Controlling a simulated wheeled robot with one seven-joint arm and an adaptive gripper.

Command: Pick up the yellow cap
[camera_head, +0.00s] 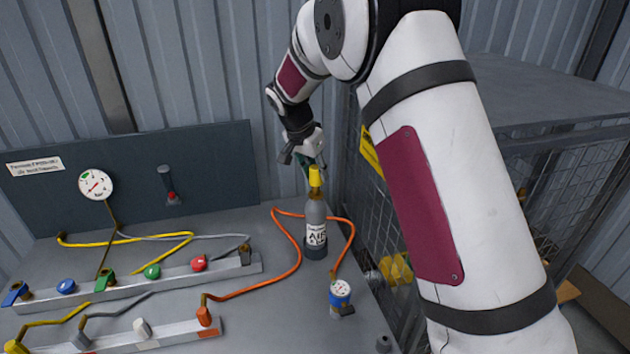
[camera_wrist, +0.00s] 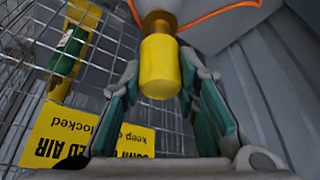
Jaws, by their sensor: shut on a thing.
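The yellow cap (camera_head: 315,177) is at the top of a grey AIR bottle (camera_head: 316,215) that stands upright near the back right of the bench. My gripper (camera_head: 309,161) reaches down from behind it. In the wrist view the cap (camera_wrist: 160,70) is a smooth yellow cylinder, and a brass-coloured neck (camera_wrist: 158,20) shows at its far end. The fingers of my gripper (camera_wrist: 158,82) are shut on the cap, one on each side. I cannot tell whether the cap is apart from the neck.
An orange hose (camera_head: 289,265) loops around the bottle. A small blue gauge (camera_head: 340,290) stands in front of it. Rails (camera_head: 130,281) with coloured valves fill the left of the bench. A wire mesh cage (camera_head: 520,200) with yellow signs (camera_wrist: 58,136) is close on the right.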

